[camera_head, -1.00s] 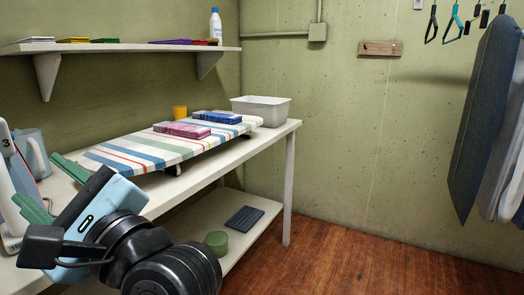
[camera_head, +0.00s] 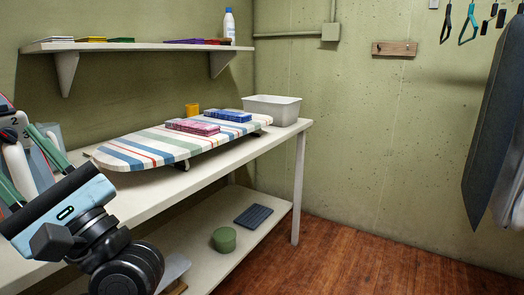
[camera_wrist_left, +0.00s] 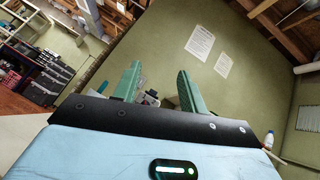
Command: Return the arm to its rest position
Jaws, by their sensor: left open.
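My left gripper (camera_head: 30,168) is at the left edge of the head view, with green fingers and a light blue body. It is above the left end of the white table (camera_head: 150,203). In the left wrist view its two fingers (camera_wrist_left: 160,92) stand apart with nothing held between them. The fingers point up toward the left in the head view, and the gripper hides part of the items behind it. My right gripper is in neither view.
A striped ironing board (camera_head: 150,148) on the table carries a pink folded cloth (camera_head: 193,126) and a blue one (camera_head: 228,116). A grey-white bin (camera_head: 272,109) and yellow cup (camera_head: 192,110) stand behind. A shelf (camera_head: 120,46) hangs above. The floor (camera_head: 340,255) is clear.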

